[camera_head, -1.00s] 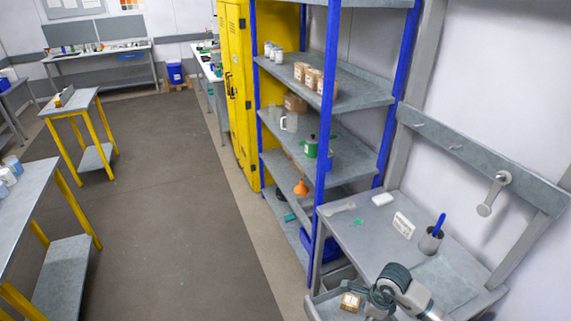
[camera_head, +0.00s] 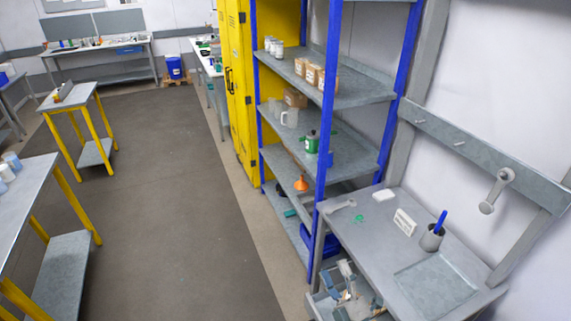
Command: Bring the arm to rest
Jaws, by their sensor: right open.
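My right gripper (camera_head: 347,290) is low at the bottom of the head view, at the front left of the grey workbench (camera_head: 375,232), over an open drawer (camera_head: 318,300). It is open. A small patch of brown, perhaps the small brown box, shows among its parts; the gripper mostly hides it. I cannot tell whether they touch. My left gripper is not in view.
The bench holds a grey cup with a blue handle (camera_head: 432,237), a white label stand (camera_head: 404,222) and a shallow grey tray area (camera_head: 436,283). A blue-posted shelf (camera_head: 350,90) stands behind. The floor (camera_head: 185,200) to the left is clear.

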